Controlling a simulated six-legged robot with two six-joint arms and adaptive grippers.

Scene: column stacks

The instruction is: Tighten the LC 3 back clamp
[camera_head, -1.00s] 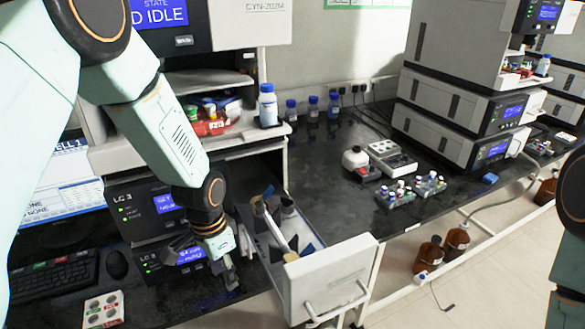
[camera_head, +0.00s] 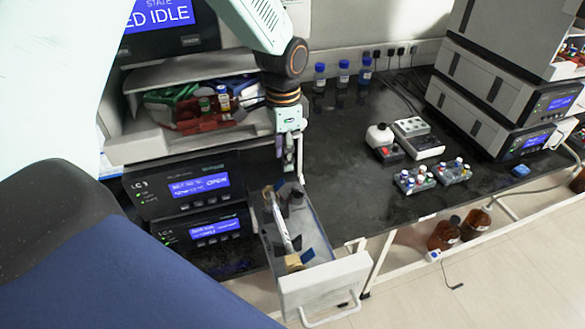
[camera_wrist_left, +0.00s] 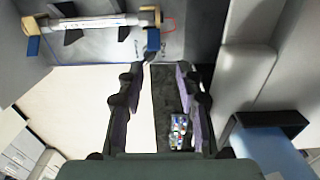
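The LC 3 unit (camera_head: 195,186) stands at left with its screen lit. A drawer (camera_head: 325,283) is pulled out beside it. A pale column (camera_head: 281,222) lies lengthwise in the drawer; the wrist view shows the column (camera_wrist_left: 92,23) held by two clamps with blue tabs. One blue tab (camera_wrist_left: 153,40) lies just past my fingertips; the other tab (camera_wrist_left: 33,46) is at the far left. In the head view the back end of the column is small and partly unclear. My left gripper (camera_head: 287,160) points down above the drawer's back end. Its fingers (camera_wrist_left: 160,70) are apart and empty. My right gripper is out of view.
Behind my gripper, a tray of bottles (camera_head: 190,128) sits on the stack. Blue-capped bottles (camera_head: 343,74) stand along the wall. Clear bench lies right of the drawer.

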